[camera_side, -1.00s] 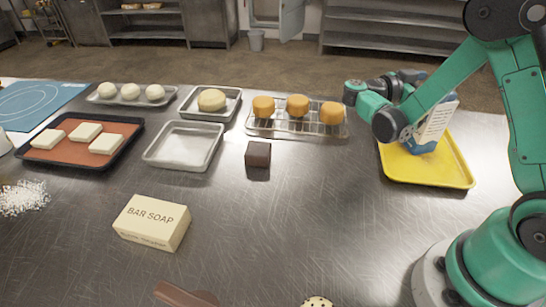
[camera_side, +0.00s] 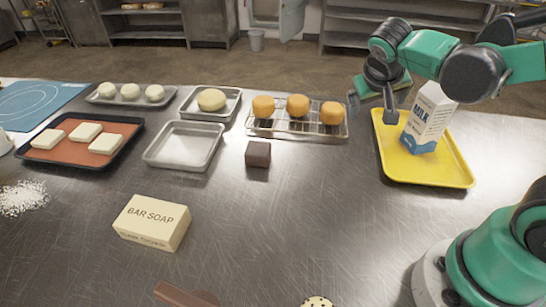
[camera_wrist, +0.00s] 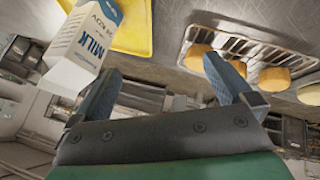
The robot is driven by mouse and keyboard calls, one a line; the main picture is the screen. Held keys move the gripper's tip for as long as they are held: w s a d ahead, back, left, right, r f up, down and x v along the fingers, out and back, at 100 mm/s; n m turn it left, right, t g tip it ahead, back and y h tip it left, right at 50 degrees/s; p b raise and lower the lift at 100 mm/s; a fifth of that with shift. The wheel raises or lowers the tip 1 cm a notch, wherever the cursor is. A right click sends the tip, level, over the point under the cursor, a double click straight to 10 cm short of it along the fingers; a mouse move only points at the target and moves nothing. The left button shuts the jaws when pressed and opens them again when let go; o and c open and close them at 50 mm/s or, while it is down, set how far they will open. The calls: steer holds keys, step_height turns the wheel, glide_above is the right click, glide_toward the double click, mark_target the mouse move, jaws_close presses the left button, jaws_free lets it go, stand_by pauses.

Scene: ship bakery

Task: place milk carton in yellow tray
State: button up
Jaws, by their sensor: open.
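The milk carton (camera_side: 428,117) is white and blue and stands upright on the yellow tray (camera_side: 440,178) at the right of the table. My gripper (camera_side: 372,100) is open and empty, above the tray's far left edge and apart from the carton. In the wrist view my open gripper (camera_wrist: 165,88) shows its two blue-grey fingers with nothing between them. There the carton (camera_wrist: 85,45) is at the upper left, beside the left finger, and part of the tray (camera_wrist: 135,28) shows behind it.
A wire rack (camera_side: 292,129) with three orange-brown cakes stands left of the tray. A dark brown block (camera_side: 258,154), an empty metal tray (camera_side: 184,146) and a bar soap box (camera_side: 152,222) lie farther left. The table between the soap box and the yellow tray is mostly clear.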

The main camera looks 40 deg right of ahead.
steer(key=s+a+n+t+y, duration=0.2)
steer(key=a+n+t+y, duration=0.2)
steer(key=a, duration=0.4)
steer(key=shift+a+r+n+y, duration=0.35)
steer(key=shift+n+y, duration=0.45)
steer(key=shift+y, duration=0.3)
